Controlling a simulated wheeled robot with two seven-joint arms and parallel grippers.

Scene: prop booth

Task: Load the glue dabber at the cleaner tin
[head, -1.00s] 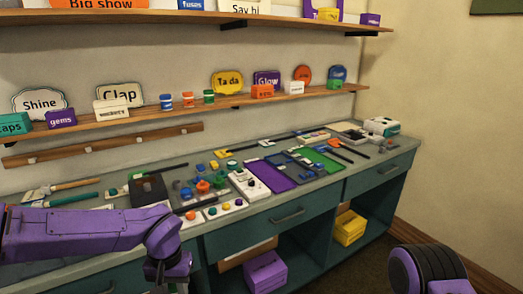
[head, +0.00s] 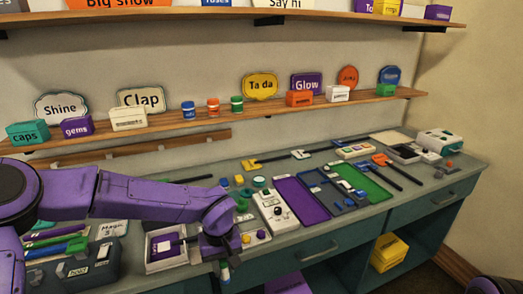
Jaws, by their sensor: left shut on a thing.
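My left gripper (head: 221,252) is at the front edge of the bench, pointing down. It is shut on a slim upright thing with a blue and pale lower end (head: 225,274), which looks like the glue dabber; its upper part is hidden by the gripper. I cannot tell which container is the cleaner tin. Small round green tins (head: 259,182) stand on the bench behind the gripper, apart from it. My right gripper is out of view.
A white tray with a purple piece (head: 167,245) lies left of the gripper, beside a dark holder (head: 85,272) with pens. A white knobbed box (head: 275,212), a purple mat (head: 302,203) and a green mat (head: 362,184) lie to the right. A shelf (head: 225,120) runs behind.

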